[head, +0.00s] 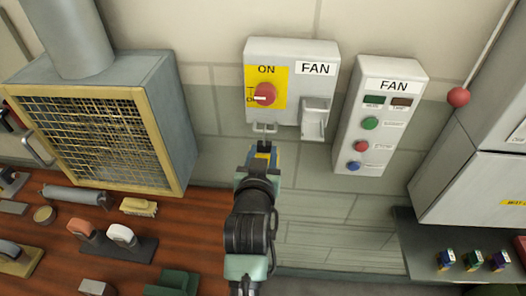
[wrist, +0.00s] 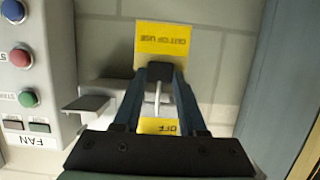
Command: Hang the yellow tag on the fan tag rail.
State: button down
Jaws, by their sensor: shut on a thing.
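The yellow tag (wrist: 163,38) reads "OUT OF USE" upside down in the wrist view. My gripper (wrist: 160,72) is shut on its near edge, and the tag sticks out beyond the fingertips. In the head view my gripper (head: 262,152) is just below the grey fan switch box, with a bit of yellow showing at the tips. A small pale rail (head: 265,128) sits at the box's lower left edge, just above my gripper. A thin pale bar (wrist: 157,98) shows between the fingers in the wrist view. I cannot tell whether tag and rail touch.
The switch box (head: 290,50) has a red knob (head: 265,94) and a protruding bracket (head: 315,118). A fan button panel (head: 380,115) is to its right. A mesh-fronted duct box (head: 110,130) stands left above a cluttered wooden bench (head: 75,215). The wall below the switch is clear.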

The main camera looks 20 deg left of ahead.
jog(key=shift+f, duration=0.1)
grip_release()
dwell(0.5)
jog(key=s+d+p, duration=0.2)
jog(key=s, duration=0.4)
jog(key=shift+s, duration=0.35)
dwell(0.5)
dwell(0.5)
